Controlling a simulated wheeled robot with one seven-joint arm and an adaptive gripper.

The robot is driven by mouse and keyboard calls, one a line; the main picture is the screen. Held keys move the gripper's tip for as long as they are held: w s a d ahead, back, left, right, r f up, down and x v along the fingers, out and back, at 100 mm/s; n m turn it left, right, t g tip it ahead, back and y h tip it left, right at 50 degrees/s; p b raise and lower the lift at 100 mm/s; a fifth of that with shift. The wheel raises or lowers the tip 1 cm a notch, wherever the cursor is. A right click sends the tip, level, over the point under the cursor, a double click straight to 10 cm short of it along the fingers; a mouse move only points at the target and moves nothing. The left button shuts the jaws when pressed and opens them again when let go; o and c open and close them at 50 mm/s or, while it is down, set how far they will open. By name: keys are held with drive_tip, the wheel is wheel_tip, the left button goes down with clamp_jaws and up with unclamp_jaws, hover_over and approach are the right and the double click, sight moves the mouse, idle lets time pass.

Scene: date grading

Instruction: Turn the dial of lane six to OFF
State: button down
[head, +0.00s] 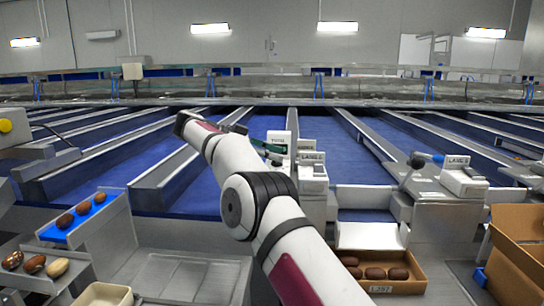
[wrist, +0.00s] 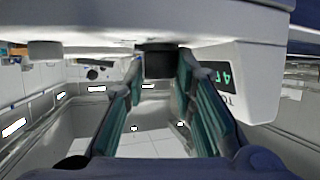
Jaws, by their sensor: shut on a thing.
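A white box labelled what looks like LANE 6 (head: 313,172) stands right of my gripper in the head view. A small white display box (head: 278,136) marked TOTAL rises just behind my gripper (head: 272,150), which shows only in part past my arm. In the wrist view my gripper (wrist: 160,70) has its two teal-padded fingers closed on a small dark knob (wrist: 160,58), seemingly the dial, below a pale housing. The display (wrist: 228,78) with green characters shows tilted to its right. The dial's markings and setting are hidden in both views.
A box marked LANE 7 (head: 462,180) stands at the right, with a black-knobbed lever beside it. A carton of dark dates (head: 382,287) lies below. A blue-lined tray of dates (head: 60,238) is at the left. Blue lanes with metal dividers run behind.

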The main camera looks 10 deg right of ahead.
drive_tip(key=shift+d, duration=0.1)
drive_tip(key=c, duration=1.3)
unclamp_jaws()
drive_tip(key=shift+s+r+n+p, duration=0.15)
drive_tip(key=shift+n+p, duration=0.15)
drive_tip(key=shift+p, duration=0.35)
drive_tip(key=shift+n+t+p, duration=0.3)
drive_tip(key=shift+t+p, duration=0.3)
